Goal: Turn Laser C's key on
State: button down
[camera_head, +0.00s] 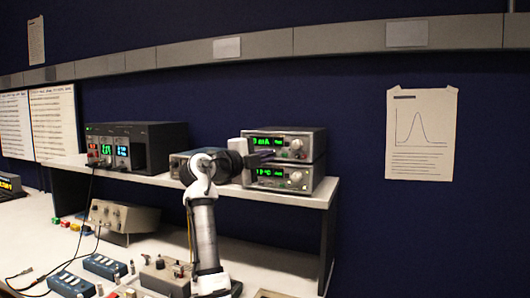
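Two stacked grey instruments stand on the right end of the shelf. The upper unit (310,143) has a green display that seems to read in mA, and the lower unit (311,177) has one that seems to read in °C. Each has a knob at the right of its front. No label for Laser C is readable and I cannot make out a key. My gripper (264,157) is at the left front of the stack, between the two displays' heights. Its fingers are small and dark, so I cannot tell its opening or whether it touches the units.
A black rack (150,146) with several lit modules stands at the shelf's left. My arm partly hides another grey box (178,164). Below are a beige box (124,218), blue-topped blocks (104,266) and a small knobbed box (166,277). The shelf's right edge (328,190) is bare.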

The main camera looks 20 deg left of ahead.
jog(key=shift+r+m, duration=0.2)
jog(key=shift+m, duration=0.4)
jog(key=shift+p, duration=0.3)
jog(key=c, duration=1.6)
grip_release()
jog(key=shift+f, duration=0.1)
jog(key=b+v, duration=0.4)
jog(key=v, duration=0.9)
jog(key=shift+s+a+r, duration=0.25)
jog(key=shift+s, duration=0.1)
